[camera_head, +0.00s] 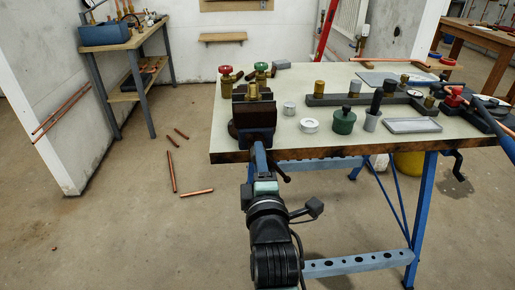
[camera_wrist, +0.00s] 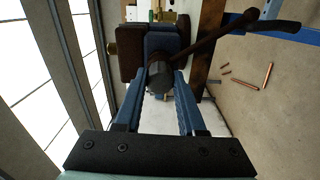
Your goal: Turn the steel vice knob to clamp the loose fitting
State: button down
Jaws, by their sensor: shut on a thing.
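The vice (camera_head: 254,118), a dark block with brown and blue-grey parts, is fixed at the front left edge of the workbench. A brass fitting (camera_head: 253,92) sits at the top of the vice; whether the jaws press on it cannot be told. My gripper (camera_head: 259,150) reaches the front of the vice from below. In the wrist view my blue fingers (camera_wrist: 160,84) are shut on the round grey steel knob (camera_wrist: 159,74), one on each side. A dark handle bar (camera_wrist: 215,38) runs from beside the knob to the upper right. The vice body (camera_wrist: 168,40) shows behind it.
The workbench (camera_head: 280,120) carries red- and green-handled valves, a green canister (camera_head: 343,121), a white ring (camera_head: 309,126) and a grey tray (camera_head: 411,126). A blue leg (camera_head: 420,215) stands right of my arm. Copper pipes (camera_head: 171,172) lie on the floor at left.

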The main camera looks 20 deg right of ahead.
jog(key=m+p, duration=0.7)
jog(key=m, duration=1.2)
jog(key=shift+f, duration=0.1)
jog(key=c, duration=0.8)
grip_release()
jog(key=shift+s+f, duration=0.1)
jog(key=shift+f, duration=0.1)
jog(key=shift+o, duration=0.6)
jog(key=shift+r, duration=0.2)
jog(key=p+v, duration=0.2)
jog(key=v, duration=0.5)
jog(key=shift+p, duration=0.35)
jog(key=shift+r, duration=0.15)
